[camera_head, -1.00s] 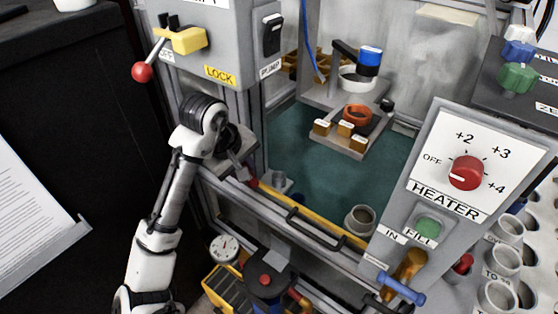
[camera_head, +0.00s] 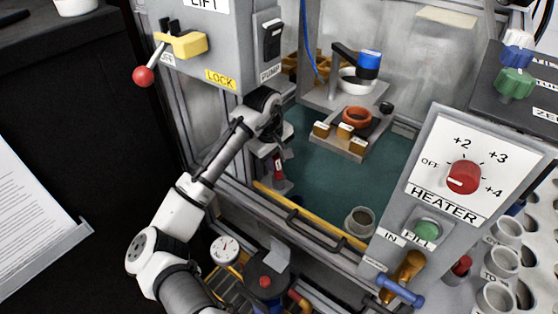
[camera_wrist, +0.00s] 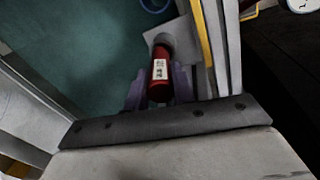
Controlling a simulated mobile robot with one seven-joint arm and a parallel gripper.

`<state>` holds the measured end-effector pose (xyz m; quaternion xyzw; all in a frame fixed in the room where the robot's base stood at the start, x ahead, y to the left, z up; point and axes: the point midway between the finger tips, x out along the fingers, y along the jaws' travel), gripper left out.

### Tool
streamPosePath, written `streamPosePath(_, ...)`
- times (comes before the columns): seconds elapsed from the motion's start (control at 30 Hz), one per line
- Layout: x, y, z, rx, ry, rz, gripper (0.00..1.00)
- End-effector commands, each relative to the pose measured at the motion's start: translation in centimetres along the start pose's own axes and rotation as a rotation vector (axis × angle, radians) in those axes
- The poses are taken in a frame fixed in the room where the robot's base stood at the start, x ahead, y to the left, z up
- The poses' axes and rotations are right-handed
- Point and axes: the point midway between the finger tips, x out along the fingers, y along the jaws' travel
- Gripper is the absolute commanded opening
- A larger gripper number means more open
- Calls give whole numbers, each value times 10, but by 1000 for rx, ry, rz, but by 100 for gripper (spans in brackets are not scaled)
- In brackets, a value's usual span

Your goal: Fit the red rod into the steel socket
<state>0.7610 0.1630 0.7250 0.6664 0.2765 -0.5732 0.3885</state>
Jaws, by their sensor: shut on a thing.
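The red rod (camera_head: 278,166) with a white label hangs roughly upright from my gripper (camera_head: 275,150), just inside the front edge of the machine. The steel socket (camera_head: 279,185) is directly below the rod, on the green floor behind the yellow strip. In the wrist view the rod (camera_wrist: 159,84) is between the two fingers of my gripper (camera_wrist: 159,92). Its far end overlaps the grey socket (camera_wrist: 163,40) on its square plate. I cannot tell whether the tip is above the socket's mouth or inside it.
The yellow strip (camera_head: 330,227) and a black handle (camera_head: 316,233) run along the front edge. A grey cup (camera_head: 360,221) stands to the right. The green floor (camera_head: 330,180) is open in the middle.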

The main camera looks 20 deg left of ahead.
Motion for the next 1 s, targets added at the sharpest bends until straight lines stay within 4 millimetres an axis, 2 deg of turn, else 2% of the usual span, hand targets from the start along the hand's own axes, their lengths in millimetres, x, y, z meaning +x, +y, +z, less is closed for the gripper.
streamPosePath(0.2,-3,18,-3,1,-37,-204,0)
streamPosePath(0.23,2,15,-4,-2,-40,-215,0)
streamPosePath(0.3,16,11,-3,-3,-42,-208,0)
streamPosePath(0.4,25,10,-2,-2,-42,-204,0)
streamPosePath(0.87,31,9,-1,-1,-43,-202,0)
streamPosePath(0.9,31,9,-1,-1,-41,-202,30)
streamPosePath(1.0,31,9,-1,-1,-41,-202,43)
